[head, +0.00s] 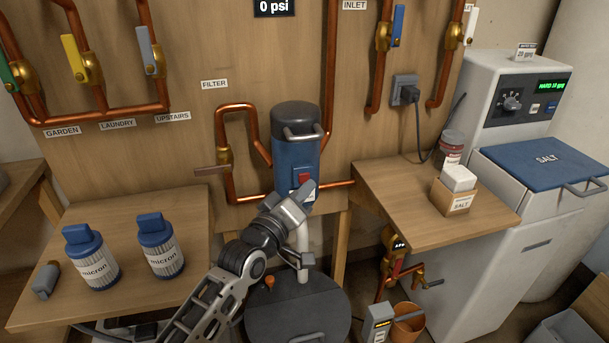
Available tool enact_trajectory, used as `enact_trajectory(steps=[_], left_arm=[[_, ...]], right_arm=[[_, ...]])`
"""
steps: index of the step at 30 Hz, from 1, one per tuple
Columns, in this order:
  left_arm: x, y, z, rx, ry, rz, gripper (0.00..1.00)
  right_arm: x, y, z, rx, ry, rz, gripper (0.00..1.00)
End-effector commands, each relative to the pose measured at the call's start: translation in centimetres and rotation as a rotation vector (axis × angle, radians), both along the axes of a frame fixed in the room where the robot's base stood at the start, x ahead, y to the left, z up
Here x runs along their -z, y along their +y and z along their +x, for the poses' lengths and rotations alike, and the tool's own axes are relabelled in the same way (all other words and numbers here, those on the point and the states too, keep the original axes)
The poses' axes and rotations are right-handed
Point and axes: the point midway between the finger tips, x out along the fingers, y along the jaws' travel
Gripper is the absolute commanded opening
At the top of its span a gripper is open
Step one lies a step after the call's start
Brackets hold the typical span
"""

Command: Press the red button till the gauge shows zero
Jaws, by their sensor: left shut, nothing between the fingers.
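The red button (303,178) is on the front of the blue filter housing (293,150), which has a dark grey top and hangs on the wooden wall. My left gripper (305,190) is shut and empty, its tip at the lower edge of the button. I cannot tell whether it touches the button. The gauge (274,7) at the top edge is a black display reading "0 psi". My right gripper is out of view.
Two blue-capped micron cartridges (160,247) stand on the left bench. Copper pipes (240,107) flank the housing. A black-lidded drum (297,310) stands below. The right bench holds a salt box (453,196) and a jar (450,148).

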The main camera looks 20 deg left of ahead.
Motion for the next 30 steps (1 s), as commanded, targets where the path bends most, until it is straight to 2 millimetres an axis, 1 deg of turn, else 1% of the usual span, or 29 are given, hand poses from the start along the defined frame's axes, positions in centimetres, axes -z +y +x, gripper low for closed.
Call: enact_trajectory(steps=[8,11,21,25,30], left_arm=[[0.0,-0.1,-0.1,0.0,0.0,0.0,0.0],[0.0,-0.3,-0.4,0.001,0.001,-0.001,0.0],[-0.1,-2.1,-3.1,0.001,0.002,-0.001,0.0],[-0.1,-2.7,-4.0,0.001,0.001,-0.002,0.0],[0.0,-2.9,-4.3,0.001,-0.001,-0.001,0.0]], right_arm=[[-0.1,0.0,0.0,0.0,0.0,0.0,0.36],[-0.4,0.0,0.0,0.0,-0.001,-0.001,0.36],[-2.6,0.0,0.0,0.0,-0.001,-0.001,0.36],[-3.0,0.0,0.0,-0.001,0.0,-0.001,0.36],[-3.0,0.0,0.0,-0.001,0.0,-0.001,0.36]])
